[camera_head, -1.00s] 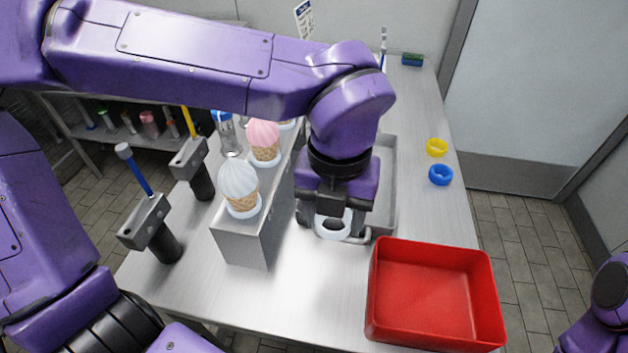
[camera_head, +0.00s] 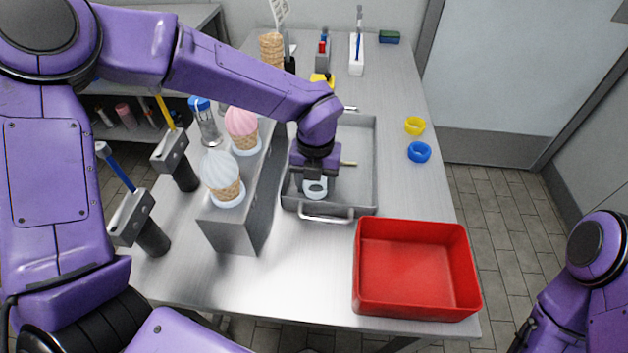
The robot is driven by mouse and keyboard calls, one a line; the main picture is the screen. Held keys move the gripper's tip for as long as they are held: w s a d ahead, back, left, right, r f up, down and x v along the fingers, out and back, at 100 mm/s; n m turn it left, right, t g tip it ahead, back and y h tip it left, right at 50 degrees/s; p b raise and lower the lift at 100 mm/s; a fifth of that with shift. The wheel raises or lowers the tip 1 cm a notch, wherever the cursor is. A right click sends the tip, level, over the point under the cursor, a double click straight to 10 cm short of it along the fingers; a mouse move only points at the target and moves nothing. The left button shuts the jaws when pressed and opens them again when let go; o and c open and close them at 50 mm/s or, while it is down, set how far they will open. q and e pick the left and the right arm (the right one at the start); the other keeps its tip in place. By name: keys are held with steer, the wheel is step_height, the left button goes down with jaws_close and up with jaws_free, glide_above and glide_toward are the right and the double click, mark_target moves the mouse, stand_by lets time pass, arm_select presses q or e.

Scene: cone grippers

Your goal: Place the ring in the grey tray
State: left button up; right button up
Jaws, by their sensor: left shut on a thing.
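My left gripper (camera_head: 315,178) is shut on a pale, whitish-blue ring (camera_head: 315,189). It holds the ring over the front left part of the grey tray (camera_head: 355,170). The ring appears within the tray's outline; I cannot tell whether it touches the tray floor. The gripper's fingers are partly hidden behind its own body. Of my right arm, only purple links show at the lower right edge; its gripper is out of view.
A red bin (camera_head: 415,270) stands in front of the tray. A yellow ring (camera_head: 415,126) and a blue ring (camera_head: 419,152) lie to the right. A metal cone stand (camera_head: 232,232) with ice cream cones is close on the left.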

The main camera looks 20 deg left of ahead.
arm_select(q)
steer(key=o, duration=1)
steer(key=shift+f, duration=0.1)
step_height(320, 180, up, 12)
steer(key=shift+r, duration=0.2)
steer(key=shift+p, duration=0.3)
